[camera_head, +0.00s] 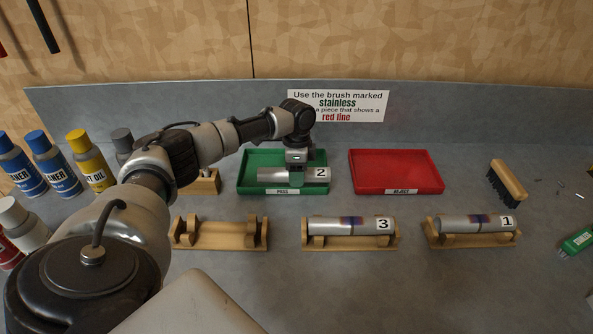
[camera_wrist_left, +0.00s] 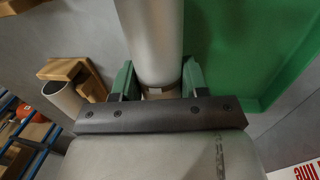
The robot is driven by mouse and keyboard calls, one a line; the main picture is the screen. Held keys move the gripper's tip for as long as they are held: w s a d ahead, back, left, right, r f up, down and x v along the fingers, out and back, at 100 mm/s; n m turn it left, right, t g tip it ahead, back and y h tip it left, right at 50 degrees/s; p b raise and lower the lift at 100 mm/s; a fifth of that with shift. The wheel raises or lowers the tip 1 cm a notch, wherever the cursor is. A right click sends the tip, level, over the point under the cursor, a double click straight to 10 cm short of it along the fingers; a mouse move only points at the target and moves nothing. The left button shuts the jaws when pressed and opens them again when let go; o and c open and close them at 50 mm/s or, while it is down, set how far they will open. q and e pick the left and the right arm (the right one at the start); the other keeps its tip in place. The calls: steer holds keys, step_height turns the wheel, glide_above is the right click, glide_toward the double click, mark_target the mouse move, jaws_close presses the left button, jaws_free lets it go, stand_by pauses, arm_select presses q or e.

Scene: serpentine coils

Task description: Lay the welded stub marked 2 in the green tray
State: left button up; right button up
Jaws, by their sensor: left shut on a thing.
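The welded stub marked 2 (camera_head: 273,174) is a silver tube with its number label at the right end. It lies level over the green tray (camera_head: 247,160), which is marked PASS. My left gripper (camera_head: 296,172) points down and is shut on the stub around its middle. In the left wrist view the tube (camera_wrist_left: 152,40) runs between the two green-padded fingers (camera_wrist_left: 157,90), with the green tray (camera_wrist_left: 240,45) beside and beneath it. I cannot tell whether the stub touches the tray floor. My right gripper is not in view.
The red tray (camera_head: 396,172) is empty. Stubs marked 3 (camera_head: 340,225) and 1 (camera_head: 460,223) lie on wooden cradles; another cradle (camera_head: 220,236) is empty. A brush (camera_head: 508,182) lies at right. Spray cans (camera_head: 88,160) stand at left. A sign (camera_head: 338,105) is behind the trays.

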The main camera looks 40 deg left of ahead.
arm_select(q)
steer(key=o, duration=1.1)
steer(key=shift+o, duration=0.2)
step_height(320, 180, up, 13)
steer(key=w+a+b, duration=0.1)
steer(key=b, duration=0.1)
steer(key=shift+w, duration=0.25)
